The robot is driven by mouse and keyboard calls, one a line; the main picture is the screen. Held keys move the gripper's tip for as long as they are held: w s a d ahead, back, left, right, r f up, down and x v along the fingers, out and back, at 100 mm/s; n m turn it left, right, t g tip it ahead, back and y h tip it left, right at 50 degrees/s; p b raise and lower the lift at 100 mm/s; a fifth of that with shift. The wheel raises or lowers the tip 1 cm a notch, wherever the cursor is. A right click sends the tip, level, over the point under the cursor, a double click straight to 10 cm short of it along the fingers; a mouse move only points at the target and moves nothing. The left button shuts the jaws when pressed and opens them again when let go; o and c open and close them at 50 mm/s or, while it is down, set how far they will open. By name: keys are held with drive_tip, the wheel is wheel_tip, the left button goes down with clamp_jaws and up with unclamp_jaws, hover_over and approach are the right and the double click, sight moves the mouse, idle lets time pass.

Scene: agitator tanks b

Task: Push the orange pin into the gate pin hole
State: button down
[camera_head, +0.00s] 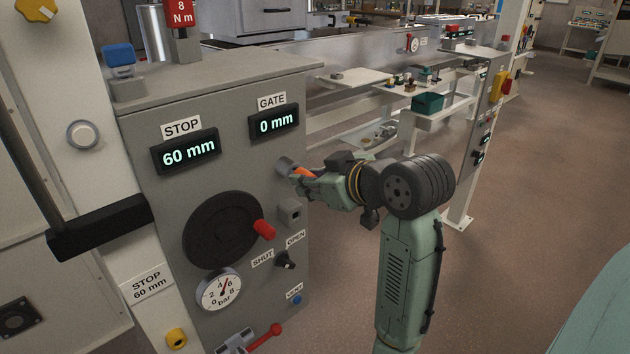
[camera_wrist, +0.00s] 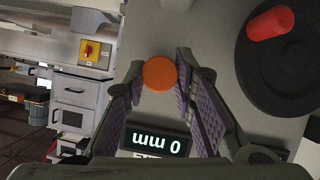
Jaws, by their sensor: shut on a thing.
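The orange pin (camera_head: 301,172) is held at the front face of the grey control box, below the GATE display (camera_head: 273,121), which reads 0 mm. In the wrist view its round orange end (camera_wrist: 160,73) faces the camera between the fingertips. My gripper (camera_head: 306,178) is shut on the pin; its two purple-padded fingers (camera_wrist: 161,78) flank it in the wrist view. A short grey round fitting (camera_head: 284,166) stands out from the box right at the pin's far side. The hole itself is hidden, and I cannot tell how deep the pin sits.
A square grey block (camera_head: 290,212) sits just below my gripper. A black handwheel with a red knob (camera_head: 264,229), a SHUT/OPEN switch (camera_head: 286,259) and a gauge (camera_head: 219,289) are on the same face. The STOP display (camera_head: 187,152) reads 60 mm. Open floor (camera_head: 530,220) lies to the right.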

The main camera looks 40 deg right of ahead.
drive_tip(key=shift+w, duration=0.5)
drive_tip(key=c, duration=1.2)
unclamp_jaws()
drive_tip(key=shift+c, duration=0.2)
drive_tip(key=shift+s, duration=0.1)
drive_tip(key=v, duration=1.2)
drive_tip(key=shift+f, duration=0.1)
